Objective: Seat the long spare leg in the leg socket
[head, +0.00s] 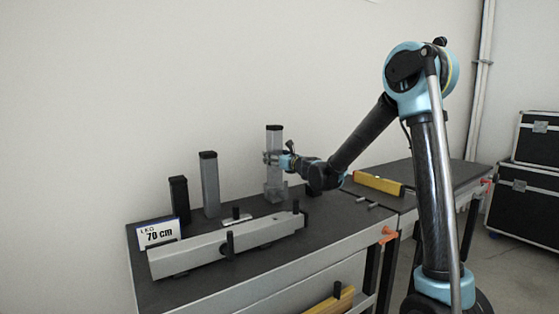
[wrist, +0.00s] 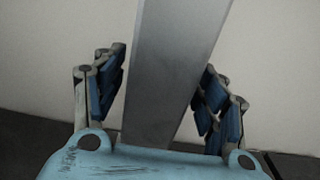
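The longest leg, a silver square post with a dark cap (head: 275,150), stands upright at the back of the dark-topped bench. Its foot is at a grey bracket-like piece (head: 276,190); I cannot tell whether this is the socket or how deep the foot sits. My gripper (head: 273,158) reaches in from the right at the leg's upper half. In the wrist view the leg (wrist: 170,75) passes between the blue-padded fingers (wrist: 160,95). A narrow gap shows beside the left finger, and the right finger is very close to the leg. The fingers look open around it.
A shorter grey post (head: 209,185) and a short black post (head: 179,200) stand to the left. A sign reading "LEG 70 cm" (head: 159,233) and a long grey beam (head: 225,246) are in front. A yellow level (head: 378,184) lies on the right bench.

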